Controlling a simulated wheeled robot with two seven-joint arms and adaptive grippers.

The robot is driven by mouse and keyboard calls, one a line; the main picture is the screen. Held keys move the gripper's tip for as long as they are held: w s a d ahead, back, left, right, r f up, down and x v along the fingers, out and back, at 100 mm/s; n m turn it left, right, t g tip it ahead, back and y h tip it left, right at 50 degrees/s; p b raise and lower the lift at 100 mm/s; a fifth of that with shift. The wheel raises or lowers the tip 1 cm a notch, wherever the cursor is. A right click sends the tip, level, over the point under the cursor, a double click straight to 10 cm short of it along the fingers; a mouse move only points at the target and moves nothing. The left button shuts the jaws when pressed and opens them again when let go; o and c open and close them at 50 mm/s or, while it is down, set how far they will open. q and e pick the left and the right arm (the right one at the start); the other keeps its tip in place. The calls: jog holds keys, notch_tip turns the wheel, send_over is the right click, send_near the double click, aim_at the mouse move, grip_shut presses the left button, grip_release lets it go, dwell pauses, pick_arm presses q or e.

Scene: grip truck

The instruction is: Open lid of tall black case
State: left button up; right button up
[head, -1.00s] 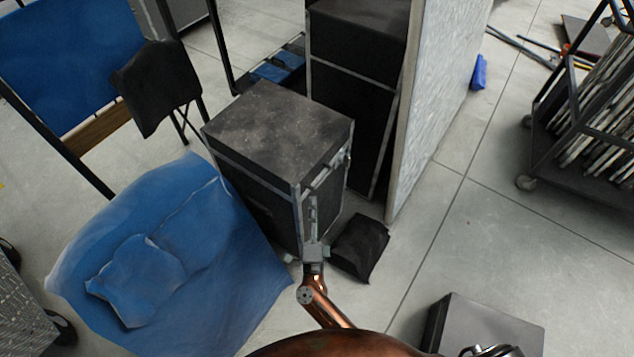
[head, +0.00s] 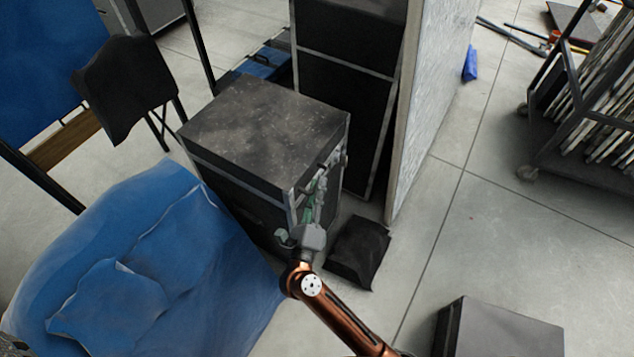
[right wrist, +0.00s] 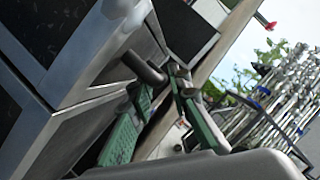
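A black case (head: 262,130) with a dusty top and grey metal edges stands on the floor left of centre in the head view. Its lid is down. My right gripper (head: 318,190) is at the case's right side, just below the lid edge. In the right wrist view, the green-padded fingers (right wrist: 163,95) are apart, with a short dark handle bar (right wrist: 143,67) on the case by their tips. I cannot tell whether they touch it. A taller black case (head: 342,105) stands behind, partly hidden.
A blue sheet (head: 215,260) lies left of the case. A black bag-like item (head: 358,252) lies at its right foot. A pale panel (head: 432,110) stands behind right. A grey-topped box (head: 505,330) sits lower right. A wheeled rack (head: 572,135) is far right; floor between is clear.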

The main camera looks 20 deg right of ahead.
jog(key=shift+w+d+r, duration=0.15)
jog(key=shift+w+d, duration=0.2)
jog(key=shift+w, duration=0.2)
jog(key=shift+c, duration=0.6)
grip_shut()
